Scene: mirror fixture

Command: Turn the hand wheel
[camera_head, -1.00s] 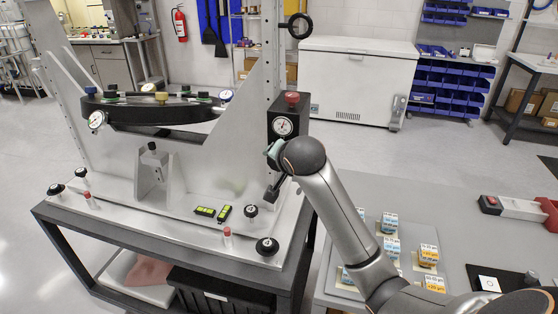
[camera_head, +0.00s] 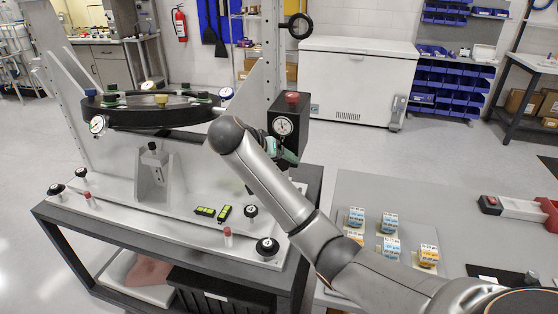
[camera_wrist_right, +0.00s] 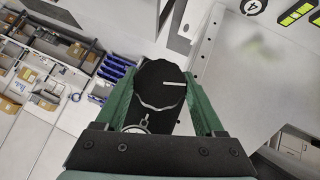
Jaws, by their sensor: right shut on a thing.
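The hand wheel (camera_wrist_right: 160,84) is a black, scalloped knob with a white line on its face, seen in the right wrist view. My right gripper (camera_wrist_right: 162,78) is shut on it, with one green finger on each side. In the head view my right gripper (camera_head: 286,152) is at the lower part of a black block (camera_head: 290,108) on the fixture; the wheel is hidden there by my gripper and arm. The block carries a white dial gauge (camera_head: 282,126) and a red knob (camera_head: 292,97). My left gripper is not in view.
The black mirror ring (camera_head: 150,115) with knobs and dials stands at left on the metal fixture. Two green levels (camera_head: 214,212) and several black knobs sit on its base plate. Blue-and-white and orange-and-white boxes (camera_head: 391,247) lie on the grey table at right.

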